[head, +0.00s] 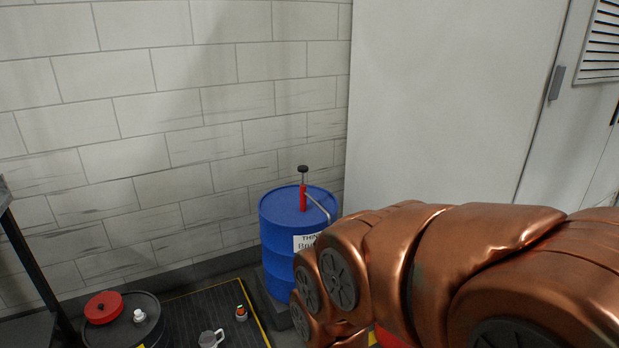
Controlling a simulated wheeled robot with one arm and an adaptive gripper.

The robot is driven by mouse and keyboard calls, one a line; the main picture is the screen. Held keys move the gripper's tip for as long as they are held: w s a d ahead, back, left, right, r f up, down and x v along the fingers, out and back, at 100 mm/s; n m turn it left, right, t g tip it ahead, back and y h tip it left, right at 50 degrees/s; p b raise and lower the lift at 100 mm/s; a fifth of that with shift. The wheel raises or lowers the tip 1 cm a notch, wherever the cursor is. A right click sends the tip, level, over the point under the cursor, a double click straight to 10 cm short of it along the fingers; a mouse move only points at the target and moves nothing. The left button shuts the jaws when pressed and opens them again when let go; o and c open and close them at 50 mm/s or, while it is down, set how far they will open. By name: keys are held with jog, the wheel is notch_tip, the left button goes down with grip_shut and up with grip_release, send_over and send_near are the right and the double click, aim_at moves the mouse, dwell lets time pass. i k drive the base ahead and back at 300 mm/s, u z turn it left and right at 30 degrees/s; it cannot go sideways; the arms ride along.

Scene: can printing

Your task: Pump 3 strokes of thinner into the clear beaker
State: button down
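A blue drum (281,232) stands against the brick wall, with a partly hidden white label (306,242) that begins "THIN". A red hand pump (303,199) with a black knob (303,169) rises from its top, and a thin grey spout (319,207) slants down to the right. The spout's lower end meets my arm's outline. A small pale vessel with a handle (210,340) is cut by the bottom edge; I cannot tell whether it is the clear beaker. My copper-coloured arm fills the lower right and covers the drum's right side. My gripper does not show.
A black drum (150,325) at the lower left carries a red lid (103,307) and a white cap (139,316). A small container (241,313) stands on the dark floor mat (185,312) with a yellow edge. A dark shelf frame (30,262) is at far left.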

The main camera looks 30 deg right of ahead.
aim_at(303, 169)
jog(key=k, duration=0.75)
jog(key=z, duration=0.5)
jog(key=i, duration=0.7)
jog(key=z, duration=0.75)
jog(key=i, duration=1.05)
jog(key=u, duration=0.85)
jog(key=i, duration=0.95)
jog(key=u, duration=0.85)
